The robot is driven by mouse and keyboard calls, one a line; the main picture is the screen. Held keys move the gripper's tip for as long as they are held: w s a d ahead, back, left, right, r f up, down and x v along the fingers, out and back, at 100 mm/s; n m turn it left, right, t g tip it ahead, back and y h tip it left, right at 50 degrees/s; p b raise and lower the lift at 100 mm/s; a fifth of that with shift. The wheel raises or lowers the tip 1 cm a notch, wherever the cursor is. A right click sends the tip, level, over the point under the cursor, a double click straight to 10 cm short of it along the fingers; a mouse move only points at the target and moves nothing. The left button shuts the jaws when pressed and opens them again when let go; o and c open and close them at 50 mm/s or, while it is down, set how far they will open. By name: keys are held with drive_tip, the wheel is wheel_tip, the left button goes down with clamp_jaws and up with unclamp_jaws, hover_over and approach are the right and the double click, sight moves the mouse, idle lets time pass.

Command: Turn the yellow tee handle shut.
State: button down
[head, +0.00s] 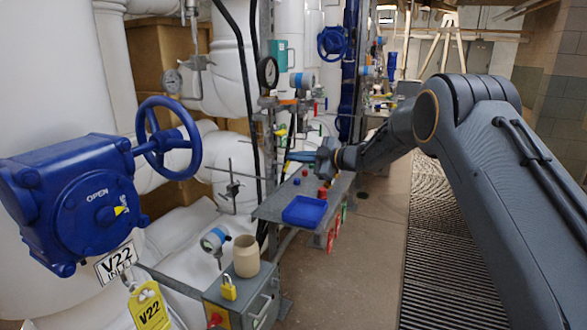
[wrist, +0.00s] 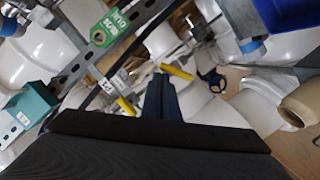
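Two yellow bars show in the wrist view, one (wrist: 178,72) at the right of my fingertips and one (wrist: 125,107) at their left. They do not line up, and I cannot tell which is the tee handle. In the head view a small yellow handle (head: 282,132) shows on the pipe rack, left of my gripper (head: 297,156). My gripper reaches left towards the rack, above the grey shelf. In the wrist view its fingers (wrist: 160,84) are together, with nothing visible between them. I cannot see either bar being touched.
A blue tray (head: 305,211) and small red items lie on the grey shelf (head: 268,206) below my gripper. A large blue valve (head: 75,200) with a handwheel is at the left. A beige cup (head: 246,256) stands on a grey box. The walkway at right is clear.

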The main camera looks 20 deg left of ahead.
drive_tip(key=shift+w+d+f+b, duration=0.1)
drive_tip(key=shift+w+f+b, duration=0.1)
drive_tip(key=shift+w+b, duration=0.3)
drive_tip(key=shift+w+f+b, duration=0.1)
drive_tip(key=shift+w+b, duration=0.15)
drive_tip(key=shift+b, duration=0.15)
idle(0.4)
